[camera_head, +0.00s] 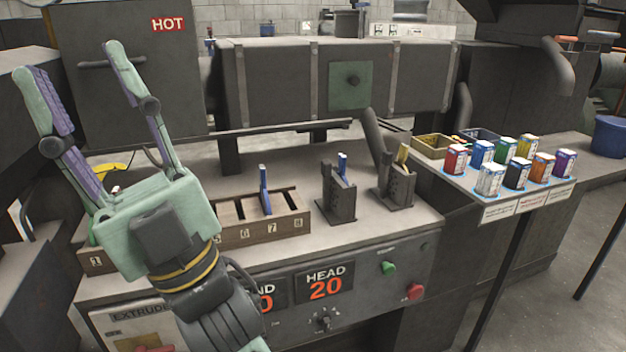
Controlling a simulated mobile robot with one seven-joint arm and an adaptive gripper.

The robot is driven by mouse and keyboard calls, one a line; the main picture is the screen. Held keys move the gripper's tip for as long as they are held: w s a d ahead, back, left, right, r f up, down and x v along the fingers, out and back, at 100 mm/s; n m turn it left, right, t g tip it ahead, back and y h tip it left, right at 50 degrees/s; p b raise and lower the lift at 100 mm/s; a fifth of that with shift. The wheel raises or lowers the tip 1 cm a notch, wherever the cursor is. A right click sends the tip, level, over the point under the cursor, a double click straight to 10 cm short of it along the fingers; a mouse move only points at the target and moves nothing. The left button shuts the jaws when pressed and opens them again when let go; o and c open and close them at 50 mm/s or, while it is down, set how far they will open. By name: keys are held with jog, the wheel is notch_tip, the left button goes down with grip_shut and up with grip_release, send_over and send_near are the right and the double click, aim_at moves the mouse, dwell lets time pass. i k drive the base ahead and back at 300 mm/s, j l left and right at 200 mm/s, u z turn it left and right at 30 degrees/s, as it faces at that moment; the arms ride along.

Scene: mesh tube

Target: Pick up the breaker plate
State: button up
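My gripper (70,60) is at the left, raised above the bench, with its two green and purple fingers spread wide. It is open and nothing shows between them. No thing in view can be clearly told to be the breaker plate. A wooden rack (228,228) with numbered slots stands on the bench, partly hidden behind my gripper. A blue upright piece (264,190) stands in it near number 7. To its right are two dark holders, one (336,200) with a blue-topped piece and one (397,188) with a yellow-topped piece.
A dark machine barrel (285,80) runs behind the bench, with a box marked HOT (125,75) at its left. Several coloured cans (490,180) stand on a side shelf at the right, near small open bins (433,147).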

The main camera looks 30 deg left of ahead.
aim_at(338, 205)
jog(key=i+l+u, duration=0.1)
jog(key=u, duration=0.3)
jog(key=l+u, duration=0.5)
jog(key=u, duration=0.25)
